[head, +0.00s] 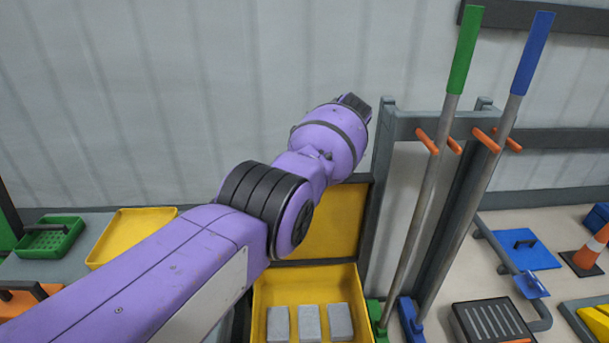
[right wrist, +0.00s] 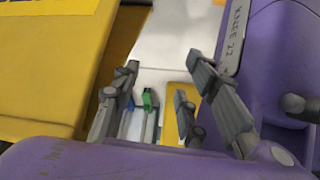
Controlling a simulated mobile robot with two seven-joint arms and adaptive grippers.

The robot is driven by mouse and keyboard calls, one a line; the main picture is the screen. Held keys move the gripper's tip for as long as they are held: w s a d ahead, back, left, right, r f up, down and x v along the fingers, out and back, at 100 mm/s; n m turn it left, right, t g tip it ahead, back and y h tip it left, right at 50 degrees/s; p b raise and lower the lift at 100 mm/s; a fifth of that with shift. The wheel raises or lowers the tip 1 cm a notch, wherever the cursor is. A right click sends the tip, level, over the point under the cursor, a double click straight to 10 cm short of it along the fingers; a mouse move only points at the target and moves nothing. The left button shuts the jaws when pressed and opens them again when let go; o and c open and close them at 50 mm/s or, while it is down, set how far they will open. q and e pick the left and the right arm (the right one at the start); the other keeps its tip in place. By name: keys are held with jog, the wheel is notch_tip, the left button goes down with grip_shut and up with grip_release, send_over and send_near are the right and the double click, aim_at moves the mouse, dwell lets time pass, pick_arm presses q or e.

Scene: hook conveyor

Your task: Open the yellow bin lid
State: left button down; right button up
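A yellow bin (head: 262,310) stands at the bottom middle of the head view with several grey blocks in it. A yellow panel, which looks like its lid (head: 340,222), stands upright behind the opening. My left arm crosses in front and hides part of both. The dark end of that arm (head: 355,103) is above the panel; its fingers cannot be made out. My right gripper (right wrist: 160,95) shows in the right wrist view with its fingers apart and nothing between them. A yellow surface (right wrist: 45,60) lies left of it; I cannot tell if it belongs to the bin.
A green-handled tool (head: 463,50) and a blue-handled tool (head: 530,50) lean on a grey rack (head: 384,140) right of the bin. A yellow tray (head: 130,235) and a green basket (head: 48,238) are at left. A dark grate (head: 492,322) and orange cone (head: 593,248) are at right.

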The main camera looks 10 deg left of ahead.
jog(key=shift+f, duration=0.1)
dwell(0.5)
jog(key=shift+c, duration=1)
jog(key=w+t, duration=0.1)
jog(key=w, duration=0.3)
jog(key=w+a+n+t, duration=0.1)
jog(key=w, duration=0.2)
jog(key=w+a+n+y, duration=0.1)
jog(key=w, duration=0.3)
jog(key=shift+w+a+f+t, duration=0.15)
jog(key=shift+w+t, duration=0.2)
jog(key=shift+t, duration=0.05)
grip_shut()
jog(key=w+a+r+n+t+y, duration=0.2)
jog(key=w+a+r+n, duration=0.15)
jog(key=w, duration=0.65)
jog(key=w+a+r+n+t+y, duration=0.2)
jog(key=w+a+r+n, duration=0.15)
jog(key=w, duration=0.55)
jog(key=w+a+r+n+g+y, duration=0.1)
jog(key=w+a+r+n+y, duration=0.45)
jog(key=w+r+n, duration=0.55)
jog(key=w+a+r+n+g+y, duration=0.2)
jog(key=w+a+r+n+y, duration=0.35)
jog(key=w+r+n, duration=0.55)
jog(key=w+a+r+m, duration=0.1)
jog(key=w+a, duration=0.8)
jog(key=a, duration=0.1)
jog(key=shift+w+r, duration=0.25)
jog(key=shift+r, duration=0.05)
